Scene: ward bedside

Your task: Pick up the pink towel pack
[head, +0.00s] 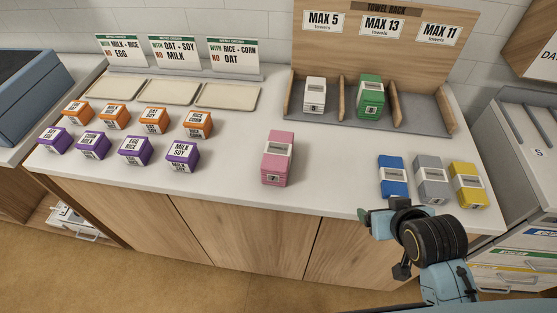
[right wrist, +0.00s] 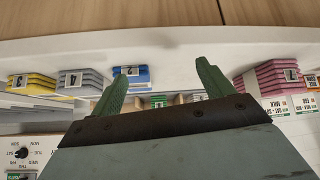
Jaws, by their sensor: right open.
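The pink towel pack (head: 277,158) stands upright on the white counter, near the middle of its front part, in the head view. It has a white band and label. My left gripper is not in view.
Blue (head: 392,176), grey (head: 431,180) and yellow (head: 468,186) packs stand right of the pink one. A wooden towel rack (head: 340,95) behind holds a white (head: 314,95) and a green pack (head: 370,97). Orange and purple boxes (head: 182,155) stand left. Counter around the pink pack is clear.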

